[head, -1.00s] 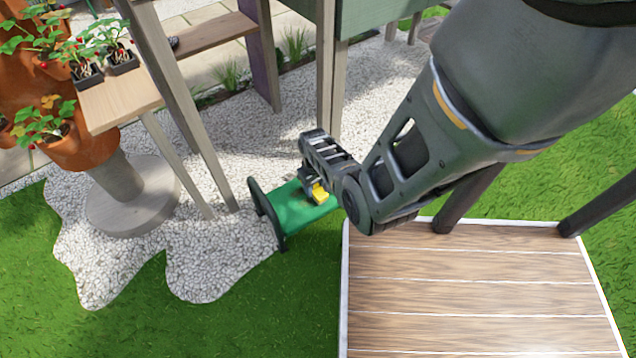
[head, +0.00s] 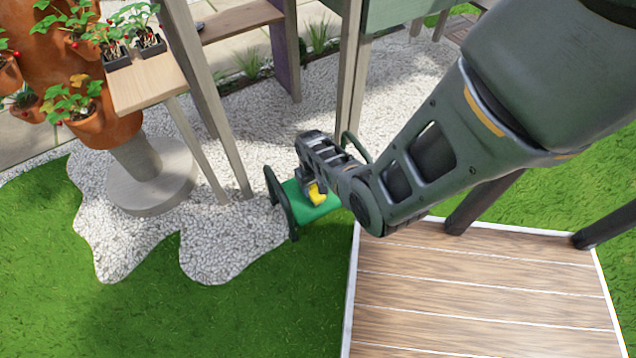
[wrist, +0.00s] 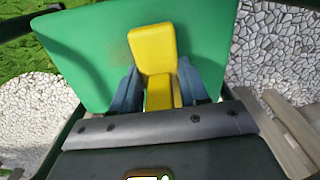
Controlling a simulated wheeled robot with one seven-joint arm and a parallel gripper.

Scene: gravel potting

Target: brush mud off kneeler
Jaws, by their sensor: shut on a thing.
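The kneeler has a green pad (head: 292,190) and dark green side frames, and stands where gravel meets grass. In the wrist view its pad (wrist: 80,50) fills much of the upper picture. A faint brownish smudge (wrist: 121,48) shows on the pad just left of the brush. My gripper (head: 312,188) is over the pad, shut on a yellow brush (head: 318,195). In the wrist view the brush (wrist: 153,50) sits between the two blue-grey fingers. The bristles are hidden, so I cannot tell whether they touch the pad. My arm hides the kneeler's right part.
A wooden deck (head: 480,290) with a white edge lies right of the kneeler. Wooden posts (head: 352,75) rise behind it. A planter with a round base (head: 150,180) and a small shelf (head: 150,80) stand at left. Grass in front is open.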

